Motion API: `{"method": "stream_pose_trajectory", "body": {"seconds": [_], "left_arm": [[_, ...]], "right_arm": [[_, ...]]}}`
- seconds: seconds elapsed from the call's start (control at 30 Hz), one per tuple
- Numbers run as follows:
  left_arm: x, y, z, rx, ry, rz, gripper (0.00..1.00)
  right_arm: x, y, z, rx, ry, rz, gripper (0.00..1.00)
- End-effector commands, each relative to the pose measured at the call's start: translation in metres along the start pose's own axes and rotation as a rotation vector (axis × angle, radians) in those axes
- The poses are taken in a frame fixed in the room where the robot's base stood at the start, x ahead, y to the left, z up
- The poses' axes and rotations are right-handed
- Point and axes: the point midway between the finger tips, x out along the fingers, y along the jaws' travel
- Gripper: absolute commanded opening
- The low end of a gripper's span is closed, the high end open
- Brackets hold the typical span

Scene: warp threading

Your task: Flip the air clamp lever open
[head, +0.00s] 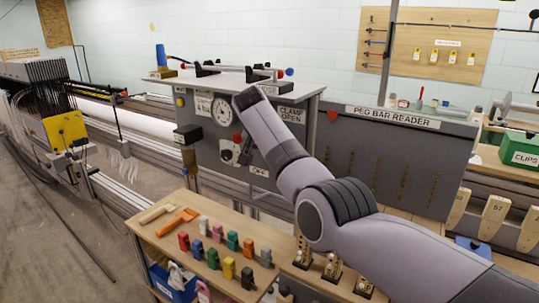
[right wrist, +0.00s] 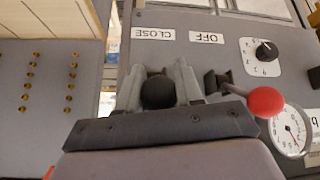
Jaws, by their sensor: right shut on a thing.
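The air clamp lever shows in the right wrist view as a dark round knob (right wrist: 158,93), between my right gripper's fingers. My right gripper (right wrist: 160,86) is shut on this knob, in front of the grey control panel (right wrist: 225,70). A CLOSE label (right wrist: 154,34) is on the panel near the fingertips. In the head view my right arm reaches to the panel (head: 205,150); the forearm and hand hide the knob and fingers. My left gripper is in neither view.
A red-knobbed lever (right wrist: 265,102) stands close beside the gripper, with an OFF label (right wrist: 206,38) near it. A gauge (right wrist: 290,131) and a dial (right wrist: 265,52) are on the panel. The peg bar reader (head: 345,150) is to the right.

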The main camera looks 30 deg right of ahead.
Motion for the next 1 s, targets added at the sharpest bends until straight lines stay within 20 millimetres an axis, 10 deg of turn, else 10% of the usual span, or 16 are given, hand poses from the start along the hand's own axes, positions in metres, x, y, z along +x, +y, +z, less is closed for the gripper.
{"method": "stream_pose_trajectory", "body": {"seconds": [1.0], "left_arm": [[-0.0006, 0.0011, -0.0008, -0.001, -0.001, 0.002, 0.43]], "right_arm": [[-0.0084, 0.0031, -0.0112, 0.015, -0.083, -0.034, 0.0]]}}
